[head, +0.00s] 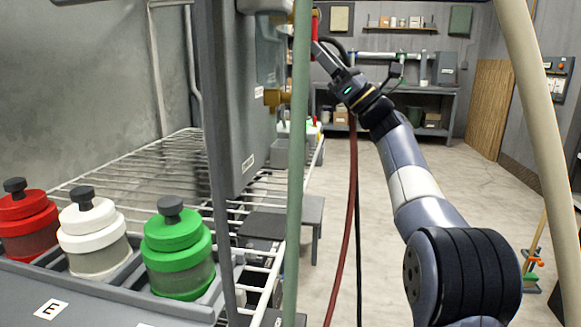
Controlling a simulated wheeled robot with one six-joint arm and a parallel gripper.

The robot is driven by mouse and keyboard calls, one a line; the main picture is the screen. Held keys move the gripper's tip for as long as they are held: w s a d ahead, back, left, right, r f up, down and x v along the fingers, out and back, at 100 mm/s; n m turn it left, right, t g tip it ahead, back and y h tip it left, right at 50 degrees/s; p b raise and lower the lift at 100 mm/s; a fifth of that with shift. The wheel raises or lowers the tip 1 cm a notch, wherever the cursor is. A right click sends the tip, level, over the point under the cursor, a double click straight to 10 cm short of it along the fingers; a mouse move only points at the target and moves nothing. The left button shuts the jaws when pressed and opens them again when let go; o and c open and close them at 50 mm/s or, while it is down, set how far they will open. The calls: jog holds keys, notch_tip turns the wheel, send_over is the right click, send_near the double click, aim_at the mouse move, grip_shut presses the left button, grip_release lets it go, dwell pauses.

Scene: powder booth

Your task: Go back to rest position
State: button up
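My arm rises from the lower right of the head view and reaches up and to the left. My gripper (319,48) is at its far end, by the right side of the grey cabinet (240,100). A red part (315,22), perhaps a handle, shows right at the fingertips. I cannot tell whether the fingers touch it or are closed on it, as they are small and seen from behind.
Red (27,222), white (95,235) and green (178,250) lidded pots stand in a tray at lower left, before a wire rack (130,165). A green pole (297,180), hoses (352,190) and a beige pole (540,110) cross the view. The floor (470,185) right of the hoses is mostly clear.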

jog(key=v, duration=0.7)
jog(key=shift+t, duration=0.3)
jog(key=p+x, duration=0.1)
jog(key=x, duration=0.9)
jog(key=shift+a+r, duration=0.15)
jog(key=shift+a, duration=0.05)
jog(key=shift+s+m+t+h, duration=0.25)
jog(key=shift+m+t+h, duration=0.35)
jog(key=shift+m+t, duration=0.4)
jog(key=shift+s+m+t+h, duration=0.25)
jog(key=shift+m+t+h, duration=0.45)
jog(key=shift+m, duration=0.5)
